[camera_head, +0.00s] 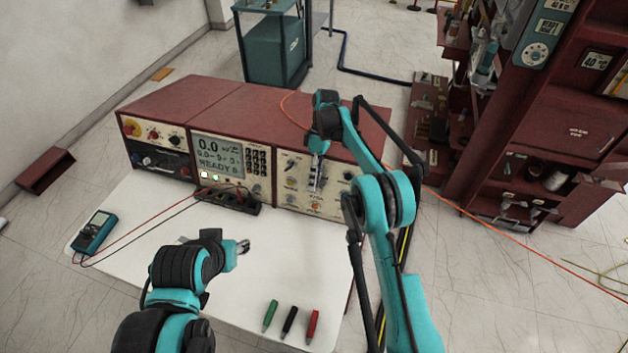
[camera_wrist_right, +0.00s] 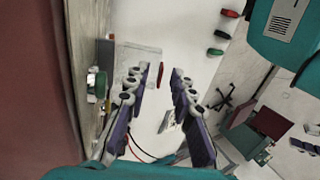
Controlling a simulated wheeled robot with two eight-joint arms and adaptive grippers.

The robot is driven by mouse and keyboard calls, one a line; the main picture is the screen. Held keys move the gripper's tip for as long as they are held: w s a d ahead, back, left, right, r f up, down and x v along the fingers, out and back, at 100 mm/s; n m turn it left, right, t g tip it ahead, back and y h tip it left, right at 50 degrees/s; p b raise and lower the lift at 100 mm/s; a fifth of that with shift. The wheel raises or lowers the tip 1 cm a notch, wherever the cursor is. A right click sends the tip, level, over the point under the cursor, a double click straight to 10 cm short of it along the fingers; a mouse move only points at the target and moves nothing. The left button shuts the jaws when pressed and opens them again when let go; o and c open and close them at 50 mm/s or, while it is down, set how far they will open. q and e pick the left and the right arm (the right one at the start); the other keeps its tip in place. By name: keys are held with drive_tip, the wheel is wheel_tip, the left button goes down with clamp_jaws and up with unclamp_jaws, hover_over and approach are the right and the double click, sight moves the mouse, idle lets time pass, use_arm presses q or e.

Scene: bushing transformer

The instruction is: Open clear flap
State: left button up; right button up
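The clear flap (camera_wrist_right: 142,58) shows in the right wrist view as a see-through sheet beside the panel, just beyond the left finger. I cannot make it out in the head view, where my right gripper covers part of the panel. My right gripper (camera_head: 315,180) is in front of the right-hand panel of the red console (camera_head: 228,108). In the wrist view its fingers (camera_wrist_right: 164,82) are apart with nothing held between them. One finger overlaps the flap's lower edge; I cannot tell if they touch. My left gripper (camera_head: 243,246) is low over the white table, its fingers unclear.
A teal multimeter (camera_head: 95,232) with leads lies at the table's left. Green, black and red markers (camera_head: 289,322) lie near the front edge. A black terminal block (camera_head: 229,198) sits before the console. A green knob (camera_wrist_right: 96,84) projects from the panel near the right fingers.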

drive_tip(key=v, duration=0.7)
drive_tip(key=shift+r, duration=0.25)
idle(0.5)
